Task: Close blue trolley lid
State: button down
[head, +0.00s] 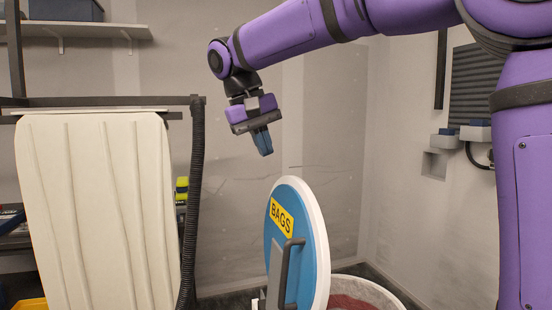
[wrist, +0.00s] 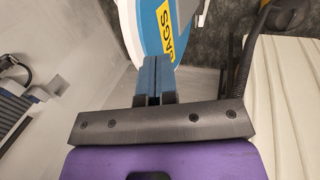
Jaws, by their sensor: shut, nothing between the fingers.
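The blue trolley lid (head: 278,248) stands open, near upright, in the head view. It is a round blue disc with a white rim, a yellow "BAGS" label and a dark bar handle (head: 291,270). Behind it is the white rim of the trolley bin (head: 380,290) with something reddish inside. My gripper (head: 264,148) is above the lid and a little to its left, pointing down, with blue fingers shut and empty. In the wrist view the shut fingers (wrist: 153,78) overlap the lid (wrist: 150,22) in the picture; I cannot tell the gap exactly.
A cream ribbed panel (head: 98,200) hangs from a dark rail at left, with a black corrugated hose (head: 192,200) beside it. A shelf (head: 75,30) is on the back wall. Grey wall boxes (head: 460,137) are at right. The space around my gripper looks clear.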

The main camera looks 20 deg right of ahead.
send_near(302, 203)
notch_tip(302, 203, down, 4)
jog(key=a, duration=0.2)
jog(key=shift+d+f, duration=0.15)
jog(key=shift+d, duration=0.8)
jog(key=shift+d+f, duration=0.15)
jog(key=shift+d, duration=0.75)
